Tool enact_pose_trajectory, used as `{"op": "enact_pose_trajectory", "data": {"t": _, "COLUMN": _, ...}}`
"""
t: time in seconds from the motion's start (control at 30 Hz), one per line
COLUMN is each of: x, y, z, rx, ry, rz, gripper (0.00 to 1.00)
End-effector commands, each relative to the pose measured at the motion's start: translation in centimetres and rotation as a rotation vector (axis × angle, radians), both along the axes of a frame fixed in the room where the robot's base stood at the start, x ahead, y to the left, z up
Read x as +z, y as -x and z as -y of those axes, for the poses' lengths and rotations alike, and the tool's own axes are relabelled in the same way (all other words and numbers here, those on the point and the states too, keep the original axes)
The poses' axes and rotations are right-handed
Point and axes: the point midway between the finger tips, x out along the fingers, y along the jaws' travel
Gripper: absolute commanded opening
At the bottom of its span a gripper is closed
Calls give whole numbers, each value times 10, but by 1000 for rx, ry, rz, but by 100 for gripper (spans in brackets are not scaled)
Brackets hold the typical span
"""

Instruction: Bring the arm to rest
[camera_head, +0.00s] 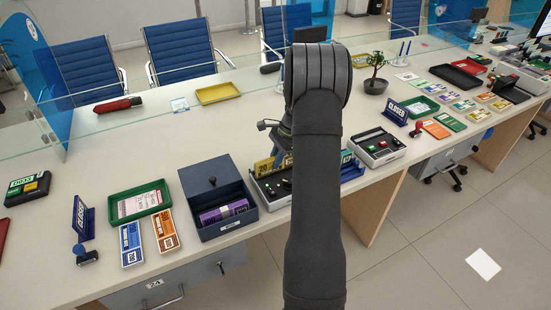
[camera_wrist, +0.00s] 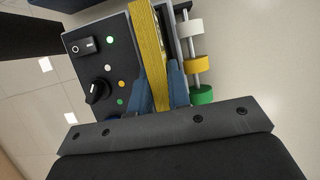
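My gripper (camera_head: 281,152) is low over the grey counting machine (camera_head: 264,194), just left of my forearm. A yellow bundle (camera_head: 263,165) stands on edge at the machine, beside the fingers. In the wrist view, the blue fingers of my gripper (camera_wrist: 160,92) lie on both sides of the yellow bundle (camera_wrist: 148,45), very close to it. I cannot tell whether they press on it or stand slightly apart. The machine's black panel (camera_wrist: 85,70) with a switch, a knob and lights shows there. My forearm hides part of the machine in the head view.
A blue box (camera_head: 210,185) with a purple bundle stands left of the machine. Another grey machine (camera_head: 374,146) and a CLOSED sign (camera_head: 396,111) stand right of my forearm. A potted plant (camera_head: 375,83) and glass screens are behind. Counter space (camera_head: 150,140) at the back left is clear.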

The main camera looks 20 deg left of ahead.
Motion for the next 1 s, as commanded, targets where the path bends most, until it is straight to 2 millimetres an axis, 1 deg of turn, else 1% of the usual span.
{"op": "enact_pose_trajectory", "data": {"t": 0.03, "x": 0, "y": 0, "z": 0, "rx": 0, "ry": 0, "rz": 0, "gripper": 26}}
{"op": "enact_pose_trajectory", "data": {"t": 0.1, "x": 0, "y": 0, "z": 0, "rx": 0, "ry": 0, "rz": 0, "gripper": 40}}
{"op": "enact_pose_trajectory", "data": {"t": 0.13, "x": 0, "y": 0, "z": 0, "rx": 0, "ry": 0, "rz": 0, "gripper": 42}}
{"op": "enact_pose_trajectory", "data": {"t": 0.63, "x": 2, "y": 0, "z": 0, "rx": 0, "ry": 0, "rz": 0, "gripper": 42}}
{"op": "enact_pose_trajectory", "data": {"t": 1.0, "x": 30, "y": 0, "z": 0, "rx": 1, "ry": -1, "rz": 1, "gripper": 42}}
